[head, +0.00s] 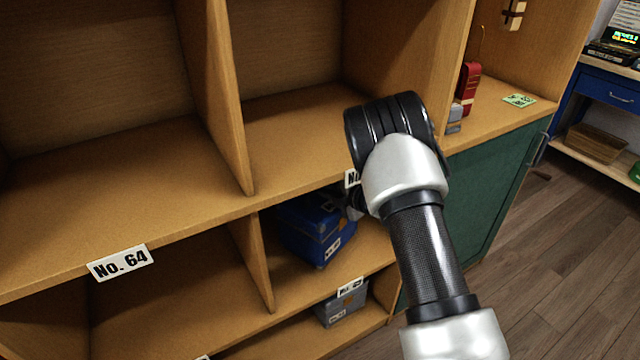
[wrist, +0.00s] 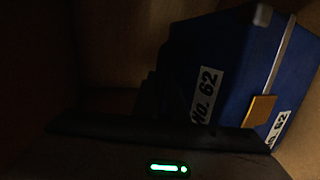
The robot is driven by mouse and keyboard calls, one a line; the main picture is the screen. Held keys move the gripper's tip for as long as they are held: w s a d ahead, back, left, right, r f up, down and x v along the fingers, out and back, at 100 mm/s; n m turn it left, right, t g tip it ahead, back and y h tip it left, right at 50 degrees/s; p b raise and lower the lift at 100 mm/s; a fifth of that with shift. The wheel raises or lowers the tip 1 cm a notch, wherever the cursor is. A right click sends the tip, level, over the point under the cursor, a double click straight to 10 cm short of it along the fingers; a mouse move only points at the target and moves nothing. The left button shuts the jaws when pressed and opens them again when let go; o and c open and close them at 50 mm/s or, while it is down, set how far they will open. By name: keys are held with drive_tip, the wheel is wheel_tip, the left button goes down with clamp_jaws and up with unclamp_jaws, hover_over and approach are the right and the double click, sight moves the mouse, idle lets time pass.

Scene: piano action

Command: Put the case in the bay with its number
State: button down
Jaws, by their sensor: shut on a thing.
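The blue case (head: 318,232) is in the right-hand bay of the middle row, tilted relative to the shelf front. In the wrist view the case (wrist: 235,75) fills the right side, and its white labels read No. 62. My gripper (head: 354,207) reaches in under the upper shelf board at the case's right side and is shut on the case. The wrist mostly hides it in the head view. In the dark wrist view only part of my gripper shows, so its contact with the case is unclear. A bay label (head: 350,287) on the edge below the case is too small to read.
A grey case (head: 342,306) stands in the bay beneath. A No. 64 label (head: 120,262) is on the shelf edge at left. Upright dividers (head: 252,262) bound the bays. The upper bays in view look empty. A red object (head: 468,86) stands on the right counter.

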drive_tip(key=shift+w+f, duration=0.1)
drive_tip(key=shift+f, duration=0.2)
drive_tip(key=shift+f, duration=0.2)
drive_tip(key=c, duration=1.8)
unclamp_jaws()
drive_tip(key=shift+f, duration=0.15)
drive_tip(key=shift+o, duration=0.2)
drive_tip(key=p+v, duration=0.2)
drive_tip(key=v, duration=1)
drive_tip(key=shift+r, duration=0.25)
